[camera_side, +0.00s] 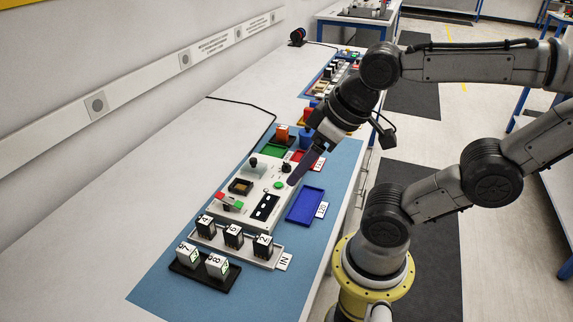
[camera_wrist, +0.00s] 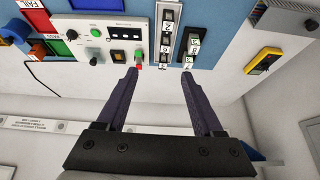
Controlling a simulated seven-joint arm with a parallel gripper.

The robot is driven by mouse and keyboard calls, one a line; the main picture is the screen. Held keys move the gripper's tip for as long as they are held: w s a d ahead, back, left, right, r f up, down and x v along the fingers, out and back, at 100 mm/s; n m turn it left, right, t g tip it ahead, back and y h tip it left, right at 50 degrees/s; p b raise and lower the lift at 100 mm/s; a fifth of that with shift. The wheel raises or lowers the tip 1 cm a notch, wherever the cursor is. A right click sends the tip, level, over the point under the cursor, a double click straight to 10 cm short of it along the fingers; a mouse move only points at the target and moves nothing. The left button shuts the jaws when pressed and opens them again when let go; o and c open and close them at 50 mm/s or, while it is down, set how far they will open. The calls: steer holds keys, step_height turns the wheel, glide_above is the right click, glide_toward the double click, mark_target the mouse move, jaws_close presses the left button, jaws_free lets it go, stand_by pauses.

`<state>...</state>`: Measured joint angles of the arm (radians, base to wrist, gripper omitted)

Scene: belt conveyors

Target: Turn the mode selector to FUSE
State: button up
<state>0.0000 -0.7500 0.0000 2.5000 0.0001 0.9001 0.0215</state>
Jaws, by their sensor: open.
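The pale control panel (camera_side: 262,188) lies on the blue mat. A small black knob (camera_side: 286,167), likely the mode selector, sits near its far right corner; the knob also shows in the wrist view (camera_wrist: 72,34). Its labels and pointer are too small to read. A green button (camera_side: 279,185) is beside it. My gripper (camera_side: 292,181) is open and empty, with its fingers close to the knob and button in the side view; their height above the panel is hard to tell. In the wrist view the two fingers (camera_wrist: 159,74) are spread apart with nothing between them.
The panel also carries a black upright knob (camera_side: 253,162), a dark square socket (camera_side: 240,186), a red-green part (camera_side: 228,204) and a black display (camera_side: 265,207). A blue tray (camera_side: 305,205) lies right; numbered blocks (camera_side: 233,236) stand in front. Red and green trays are behind.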

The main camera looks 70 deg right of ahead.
steer(key=w+d+r+m, duration=0.2)
steer(key=w+r+m, duration=0.2)
steer(key=w+m, duration=0.2)
steer(key=m+g, duration=0.5)
steer(key=m, duration=0.8)
glide_above(287, 167)
steer(key=d, duration=0.1)
step_height(287, 167, down, 13)
steer(key=f, duration=1.3)
steer(key=shift+w+d+f, duration=0.15)
steer(key=shift+w+f, duration=0.05)
steer(key=shift+f, duration=0.15)
steer(key=shift+c, duration=0.3)
jaws_close()
